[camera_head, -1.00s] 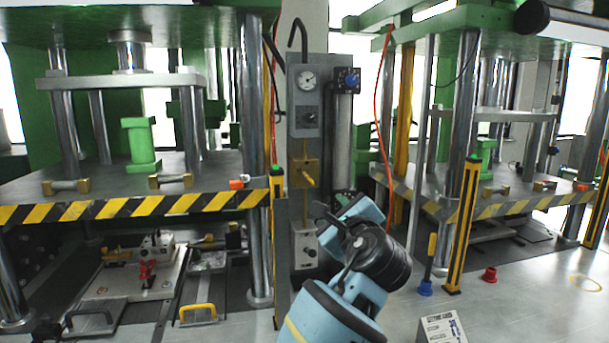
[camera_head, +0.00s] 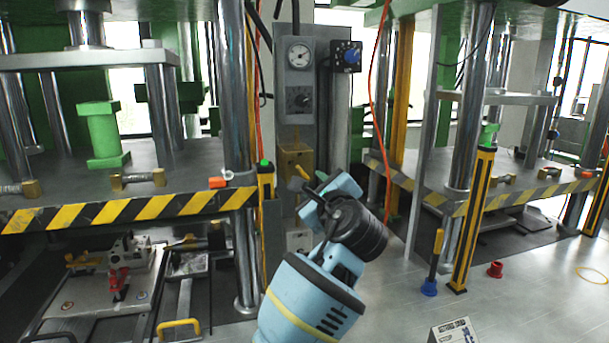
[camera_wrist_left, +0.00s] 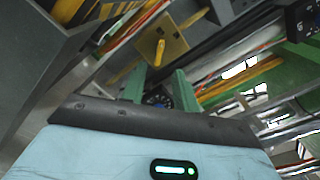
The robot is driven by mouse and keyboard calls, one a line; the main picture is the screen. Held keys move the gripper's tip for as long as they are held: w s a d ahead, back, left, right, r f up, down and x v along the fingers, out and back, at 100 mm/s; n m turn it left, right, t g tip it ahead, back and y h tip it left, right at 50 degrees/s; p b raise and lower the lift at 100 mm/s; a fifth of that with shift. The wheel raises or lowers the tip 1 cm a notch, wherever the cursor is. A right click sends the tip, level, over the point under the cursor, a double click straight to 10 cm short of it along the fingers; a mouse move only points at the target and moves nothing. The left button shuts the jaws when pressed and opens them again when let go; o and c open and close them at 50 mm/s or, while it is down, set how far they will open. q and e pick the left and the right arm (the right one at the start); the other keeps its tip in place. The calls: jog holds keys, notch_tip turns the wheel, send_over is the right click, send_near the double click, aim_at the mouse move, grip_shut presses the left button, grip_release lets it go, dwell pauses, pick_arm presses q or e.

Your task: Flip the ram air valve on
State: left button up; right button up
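The valve is a brass block (camera_head: 296,158) on the grey control panel, with a short yellow lever (camera_head: 302,172) sticking out of it. In the left wrist view the brass plate (camera_wrist_left: 178,32) and the yellow lever (camera_wrist_left: 160,50) are just beyond the fingertips. My left gripper (camera_head: 310,197) is just below and beside the lever in the head view, seemingly apart from it. In the left wrist view its two greenish fingers (camera_wrist_left: 158,84) stand apart with nothing between them. My wrist hides the panel's lower part. My right gripper is not in view.
A yellow-and-black striped press edge (camera_head: 130,211) lies to the left. A yellow post (camera_head: 471,220) stands right. Red hose (camera_head: 374,100) hangs beside the panel.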

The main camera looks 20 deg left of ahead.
aim_at(304, 173)
pick_arm(q)
jog(key=shift+x, duration=3.5)
grip_shut()
